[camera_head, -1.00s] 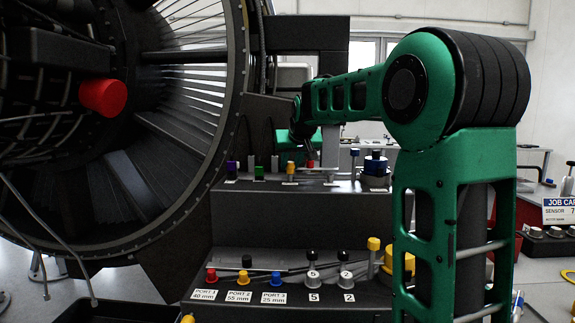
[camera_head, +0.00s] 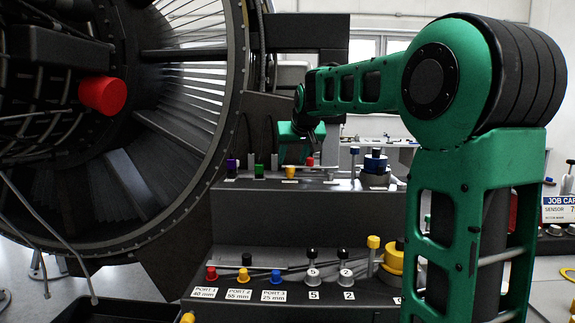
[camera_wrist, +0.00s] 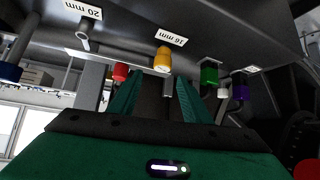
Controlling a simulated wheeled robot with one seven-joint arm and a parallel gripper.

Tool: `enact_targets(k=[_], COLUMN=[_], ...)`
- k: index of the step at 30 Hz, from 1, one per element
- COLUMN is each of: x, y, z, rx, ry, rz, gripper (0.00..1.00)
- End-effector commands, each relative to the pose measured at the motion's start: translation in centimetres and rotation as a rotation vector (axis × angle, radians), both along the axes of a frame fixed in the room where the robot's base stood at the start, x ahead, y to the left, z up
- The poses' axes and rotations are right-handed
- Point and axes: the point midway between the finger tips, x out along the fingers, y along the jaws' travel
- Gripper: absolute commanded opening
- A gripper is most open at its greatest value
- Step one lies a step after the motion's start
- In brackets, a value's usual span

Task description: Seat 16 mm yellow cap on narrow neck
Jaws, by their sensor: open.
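The yellow cap (camera_head: 290,172) is on the upper shelf in the head view. In the wrist view the yellow cap (camera_wrist: 163,60) is beside a "16 mm" label (camera_wrist: 172,38), just beyond and between my fingertips. My gripper (camera_wrist: 160,78) is open, with its two green fingers apart and nothing clearly held between them. In the head view my gripper (camera_head: 304,150) is at the back of the shelf, close to the yellow cap and partly hidden. I cannot tell which post is the narrow neck.
Near the yellow cap are a red cap (camera_wrist: 120,72), a green cap (camera_wrist: 209,75) and a purple cap (camera_wrist: 240,92). A blue-topped stack (camera_head: 375,165) stands right on the upper shelf (camera_head: 330,184). Port knobs and levers line the lower panel (camera_head: 235,309). The turbofan (camera_head: 150,130) is left.

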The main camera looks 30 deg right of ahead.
Motion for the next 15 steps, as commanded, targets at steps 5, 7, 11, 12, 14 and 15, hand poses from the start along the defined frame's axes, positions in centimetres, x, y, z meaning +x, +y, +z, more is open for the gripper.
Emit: enact_targets(k=[5,7,11,12,14,15], x=[-2.4,-3.1,-4.2,-4.5,-4.8,-4.9], y=[1.1,1.5,2.0,2.1,2.2,2.2], z=[2.5,3.3,4.5,4.7,4.9,5.0], rx=[-0.001,-0.002,-0.002,-0.001,-0.001,0.0], ry=[-0.004,-0.005,-0.004,-0.003,-0.002,-0.002], rz=[0.006,0.007,0.01,0.01,0.01,0.009], gripper=[0.44,0.44,0.44,0.44,0.44,0.44])
